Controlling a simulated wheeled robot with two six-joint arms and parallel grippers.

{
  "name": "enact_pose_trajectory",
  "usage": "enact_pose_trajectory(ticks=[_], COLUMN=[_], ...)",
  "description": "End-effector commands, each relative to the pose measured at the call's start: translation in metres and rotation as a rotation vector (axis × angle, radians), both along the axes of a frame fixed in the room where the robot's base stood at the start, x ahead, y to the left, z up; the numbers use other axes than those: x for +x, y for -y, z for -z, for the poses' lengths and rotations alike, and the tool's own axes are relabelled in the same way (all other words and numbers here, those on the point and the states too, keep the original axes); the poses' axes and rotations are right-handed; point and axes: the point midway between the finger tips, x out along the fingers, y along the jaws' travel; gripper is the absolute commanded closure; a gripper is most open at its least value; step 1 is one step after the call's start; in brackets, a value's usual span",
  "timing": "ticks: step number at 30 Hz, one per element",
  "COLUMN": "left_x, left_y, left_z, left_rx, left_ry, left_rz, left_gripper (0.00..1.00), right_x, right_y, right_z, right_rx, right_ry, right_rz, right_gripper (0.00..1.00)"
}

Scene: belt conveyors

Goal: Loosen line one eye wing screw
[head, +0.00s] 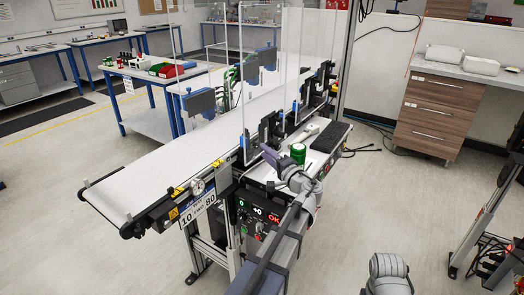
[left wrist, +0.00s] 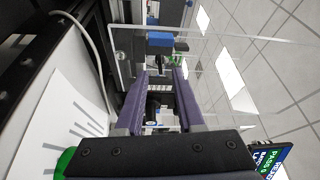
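My left gripper (head: 268,152) reaches in at the sensor brackets on the near side of the conveyor. In the left wrist view its two purple-grey fingers (left wrist: 161,76) stand apart, with a gap between them. A small black knob-like part (left wrist: 153,106) shows in that gap, apart from the fingers as far as I can see. I cannot tell for sure whether it is the wing screw. A blue block on the bracket (left wrist: 160,39) lies beyond the fingertips. In the head view the screw is too small to tell. My right gripper is not in view.
The white conveyor belt (head: 150,176) runs beside the gripper, with clear upright panels (head: 262,62) close by. Below is a control panel with a red OK display (head: 272,218).

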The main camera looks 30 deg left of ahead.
Motion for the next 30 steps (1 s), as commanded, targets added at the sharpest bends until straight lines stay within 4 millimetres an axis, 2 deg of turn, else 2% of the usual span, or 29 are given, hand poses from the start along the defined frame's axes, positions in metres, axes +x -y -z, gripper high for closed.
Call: enact_pose_trajectory(ticks=[3,9,26,30], left_x=[-0.011,-0.019,-0.021,-0.028], left_y=[0.018,0.036,0.04,0.045], left_z=[0.002,0.003,0.003,0.008], left_rx=[-0.001,0.0,0.0,-0.052], left_ry=[0.0,0.0,0.0,-0.008], left_rz=[0.002,-0.001,-0.002,-0.007], left_gripper=[0.62,0.62,0.62,0.62], right_x=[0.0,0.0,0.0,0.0], right_y=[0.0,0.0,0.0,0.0], right_z=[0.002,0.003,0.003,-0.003], right_rx=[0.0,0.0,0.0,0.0], right_ry=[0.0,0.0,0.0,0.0], right_rz=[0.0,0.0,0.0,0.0], right_gripper=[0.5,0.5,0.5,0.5])
